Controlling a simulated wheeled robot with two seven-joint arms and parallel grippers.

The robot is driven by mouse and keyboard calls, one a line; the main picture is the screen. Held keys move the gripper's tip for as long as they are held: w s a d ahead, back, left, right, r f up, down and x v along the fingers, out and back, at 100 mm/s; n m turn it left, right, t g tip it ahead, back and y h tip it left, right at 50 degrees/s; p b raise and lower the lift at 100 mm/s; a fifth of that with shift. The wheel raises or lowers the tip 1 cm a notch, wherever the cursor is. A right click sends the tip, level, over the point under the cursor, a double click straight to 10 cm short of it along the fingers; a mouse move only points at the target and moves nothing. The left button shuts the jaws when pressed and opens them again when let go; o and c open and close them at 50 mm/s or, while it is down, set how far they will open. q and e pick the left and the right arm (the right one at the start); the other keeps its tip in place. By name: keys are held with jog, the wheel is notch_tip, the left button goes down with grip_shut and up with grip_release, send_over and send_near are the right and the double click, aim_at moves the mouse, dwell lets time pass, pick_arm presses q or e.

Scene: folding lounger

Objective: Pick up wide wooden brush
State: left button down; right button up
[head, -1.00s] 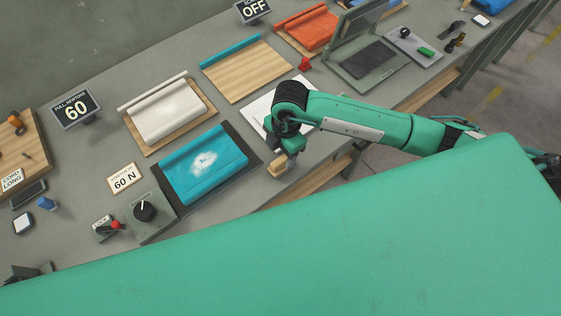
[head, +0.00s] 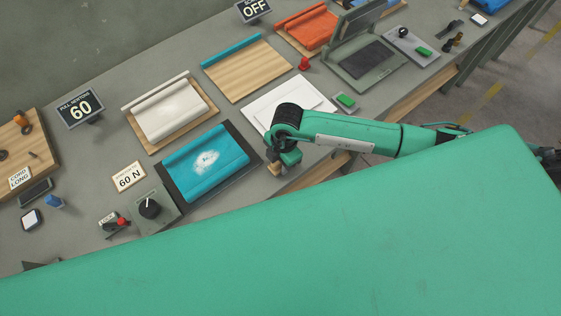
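The wide wooden brush (head: 274,169) is a small light-brown block at the front edge of the grey bench, right of the blue cloth roll. Only part of it shows, as my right gripper (head: 285,165) covers the rest. That gripper comes from the right and points down at the brush, very close over it. Its fingertips are hidden behind its own body, so I cannot see whether they are apart or closed on the brush. My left gripper is not in view.
A blue sheet on a dark pad (head: 207,163) lies just left of the brush. A white board (head: 285,100) is behind my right wrist. A knob box (head: 152,208) and red-knobbed lock (head: 116,223) stand at lower left. A green block (head: 345,101) lies beyond the arm.

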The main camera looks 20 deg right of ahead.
jog(key=shift+c, duration=1.4)
jog(key=shift+r, duration=0.2)
notch_tip(320, 180, up, 20)
jog(key=b, duration=0.4)
jog(key=shift+f+b, duration=0.15)
jog(key=shift+b, duration=0.25)
jog(key=o, duration=0.4)
jog(key=shift+c, duration=1.3)
